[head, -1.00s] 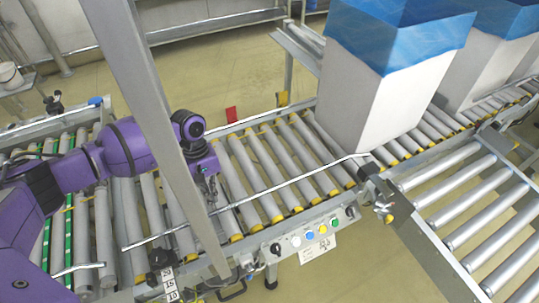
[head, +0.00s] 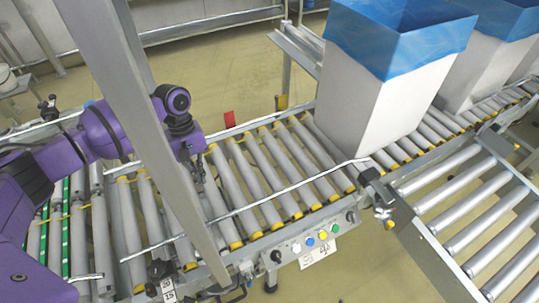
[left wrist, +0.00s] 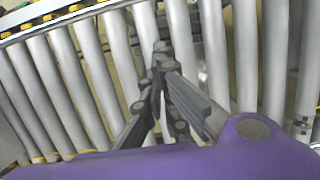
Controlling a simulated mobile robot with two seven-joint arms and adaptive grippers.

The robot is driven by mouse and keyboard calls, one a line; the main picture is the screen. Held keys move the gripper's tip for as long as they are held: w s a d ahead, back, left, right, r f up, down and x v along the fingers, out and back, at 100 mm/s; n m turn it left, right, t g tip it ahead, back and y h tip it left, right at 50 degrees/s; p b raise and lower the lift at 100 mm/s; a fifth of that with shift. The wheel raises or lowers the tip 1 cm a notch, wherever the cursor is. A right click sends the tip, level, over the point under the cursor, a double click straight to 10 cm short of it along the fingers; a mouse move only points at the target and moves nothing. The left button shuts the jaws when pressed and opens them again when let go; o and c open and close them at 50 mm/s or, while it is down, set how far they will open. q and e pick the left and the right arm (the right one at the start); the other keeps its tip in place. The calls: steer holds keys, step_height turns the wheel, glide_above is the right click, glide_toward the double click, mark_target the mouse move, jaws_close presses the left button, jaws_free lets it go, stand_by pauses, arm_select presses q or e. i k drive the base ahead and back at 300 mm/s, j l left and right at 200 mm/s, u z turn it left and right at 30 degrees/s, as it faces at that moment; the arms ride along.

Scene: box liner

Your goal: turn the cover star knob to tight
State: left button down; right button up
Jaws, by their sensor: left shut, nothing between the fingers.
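My left gripper (head: 198,182) hangs over the conveyor rollers, close to the grey post in the head view. In the left wrist view the gripper (left wrist: 163,60) is shut, with bare rollers behind its dark fingers and nothing between them. A black knob (head: 158,268) sits at the front rail beside the small number labels, well below the gripper in the picture. Another dark knob-like part (head: 48,106) stands at the far left rail. I cannot tell which of these is the cover star knob, or its setting. My right gripper is not in view.
A grey post (head: 150,130) crosses in front of the conveyor. A white box with a blue liner (head: 395,38) stands on the rollers at right. A button panel (head: 310,243) is on the front rail. A red tag (head: 230,119) is at the back rail.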

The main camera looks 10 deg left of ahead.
mark_target(157, 268)
steer(key=k, duration=1.5)
